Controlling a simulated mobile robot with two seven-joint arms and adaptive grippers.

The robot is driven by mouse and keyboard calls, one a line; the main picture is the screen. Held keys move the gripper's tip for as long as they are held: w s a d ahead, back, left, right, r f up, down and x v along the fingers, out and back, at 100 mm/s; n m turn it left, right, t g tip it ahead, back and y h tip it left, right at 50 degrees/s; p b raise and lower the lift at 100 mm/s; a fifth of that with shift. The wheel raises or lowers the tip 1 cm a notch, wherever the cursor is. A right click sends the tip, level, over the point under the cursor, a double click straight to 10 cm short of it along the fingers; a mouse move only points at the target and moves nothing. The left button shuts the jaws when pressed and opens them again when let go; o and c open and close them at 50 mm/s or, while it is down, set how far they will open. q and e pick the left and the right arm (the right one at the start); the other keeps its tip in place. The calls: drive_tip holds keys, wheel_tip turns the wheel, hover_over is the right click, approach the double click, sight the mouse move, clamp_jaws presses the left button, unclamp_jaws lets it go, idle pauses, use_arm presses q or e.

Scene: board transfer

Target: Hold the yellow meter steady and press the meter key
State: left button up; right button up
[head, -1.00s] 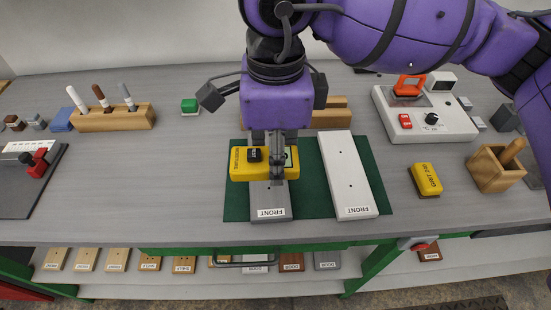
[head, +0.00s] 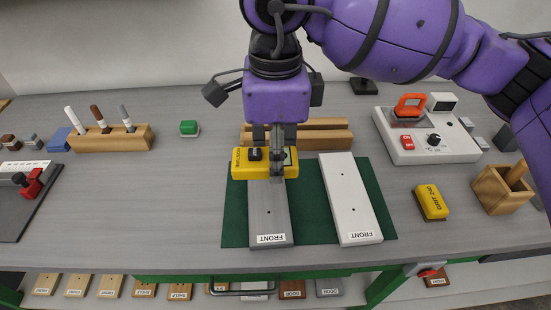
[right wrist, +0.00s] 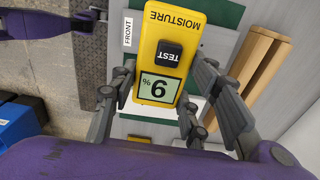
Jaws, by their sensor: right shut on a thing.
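The yellow moisture meter (head: 240,163) is over the far part of the grey board (head: 268,215) marked FRONT. Whether it touches the board is hard to tell. My right gripper (head: 277,170) comes down from above and is shut on the meter. In the right wrist view the meter (right wrist: 184,30) sits between the fingers of the gripper (right wrist: 158,100), one on each side. Its black TEST key (right wrist: 169,54) is uncovered, and its display (right wrist: 159,88) is lit with one digit and a percent sign. My left gripper is in neither view.
A white board (head: 350,200) marked FRONT lies beside the grey one on a green mat (head: 234,225). Wooden rails (head: 325,133) stand behind. A yellow grit block (head: 431,202), wooden box (head: 492,190) and white device (head: 455,147) are to the right. Bare table lies left of the mat.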

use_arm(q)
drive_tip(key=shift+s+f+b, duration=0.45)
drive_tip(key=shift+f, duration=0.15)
use_arm(e)
drive_tip(key=shift+w+d, duration=0.1)
drive_tip(key=shift+w, duration=1.85)
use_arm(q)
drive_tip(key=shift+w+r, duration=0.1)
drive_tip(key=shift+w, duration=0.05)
use_arm(e)
drive_tip(key=b, duration=0.2)
hover_over(276, 193)
drive_tip(key=shift+f, duration=2.3)
drive_tip(key=shift+f+b, duration=0.6)
drive_tip(key=shift+f, duration=0.6)
drive_tip(key=shift+f+b, duration=0.5)
drive_tip(key=shift+f, duration=0.5)
drive_tip(key=shift+f+b, duration=1.15)
drive_tip(key=shift+f, duration=0.8)
drive_tip(key=o, duration=1.5)
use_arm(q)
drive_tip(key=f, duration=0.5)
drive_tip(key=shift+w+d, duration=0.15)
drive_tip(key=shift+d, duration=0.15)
